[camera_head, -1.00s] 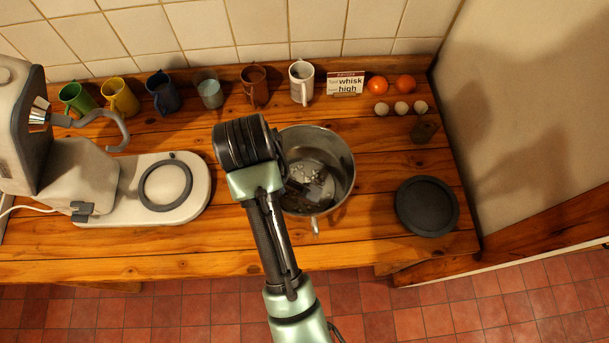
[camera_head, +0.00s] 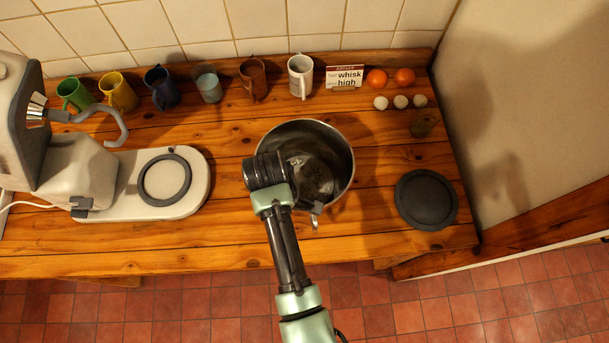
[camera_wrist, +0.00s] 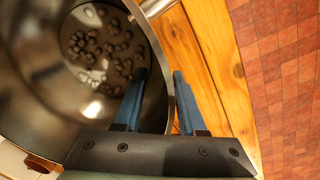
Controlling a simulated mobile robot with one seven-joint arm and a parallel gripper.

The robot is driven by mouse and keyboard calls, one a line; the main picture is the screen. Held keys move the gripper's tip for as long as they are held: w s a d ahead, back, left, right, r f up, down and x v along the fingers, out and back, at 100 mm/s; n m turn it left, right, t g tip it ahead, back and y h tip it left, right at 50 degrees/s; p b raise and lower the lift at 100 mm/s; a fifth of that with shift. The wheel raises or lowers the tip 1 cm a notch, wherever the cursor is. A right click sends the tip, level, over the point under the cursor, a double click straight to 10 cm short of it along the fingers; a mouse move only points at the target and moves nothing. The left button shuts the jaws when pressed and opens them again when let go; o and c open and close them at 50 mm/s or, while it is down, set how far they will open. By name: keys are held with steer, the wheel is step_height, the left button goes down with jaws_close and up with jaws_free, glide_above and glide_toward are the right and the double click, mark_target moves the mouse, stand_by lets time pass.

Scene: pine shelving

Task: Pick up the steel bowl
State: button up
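The steel bowl (camera_head: 303,134) stands upright on the wooden counter, with a small metal handle at its front. In the wrist view, several small rounded grey lumps show on the floor of the bowl (camera_wrist: 45,95); I cannot tell what they are. My gripper (camera_wrist: 160,73) is open at the bowl's rim. One blue finger is over the inside of the bowl and the other is outside, with the rim between them. A gap shows between the fingers, and a firm grip is not seen.
A stand mixer (camera_head: 75,165) with a white base is at left. A row of mugs (camera_head: 160,88), a sign (camera_head: 345,77), oranges (camera_head: 404,77) and eggs (camera_head: 400,101) line the back. A dark round lid (camera_head: 426,199) and small brown jar (camera_head: 424,123) are at right.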

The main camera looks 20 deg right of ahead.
steer(key=shift+f, duration=0.15)
jaws_close()
stand_by(1.3)
steer(key=shift+w, duration=0.15)
